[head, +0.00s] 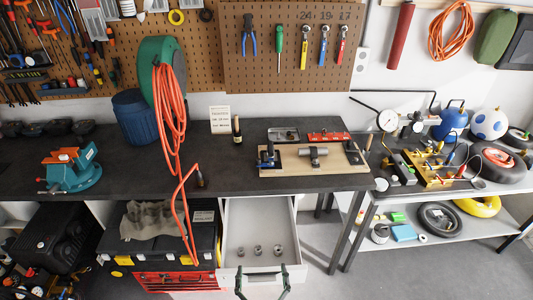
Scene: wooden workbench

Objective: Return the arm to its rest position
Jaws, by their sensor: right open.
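My right gripper (262,272) shows at the bottom edge of the head view, in front of the open drawer (233,220). Its two dark fingers are spread apart with nothing between them. Several small metal parts (259,250) lie in the drawer, beyond the fingertips. The rest of the right arm is out of frame. My left gripper is not in view.
The dark workbench (225,178) holds a teal vise (72,170) and a wooden fixture board (325,164). An orange hose (172,120) hangs over its front edge. A tool case (165,250) stands left of the drawer.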

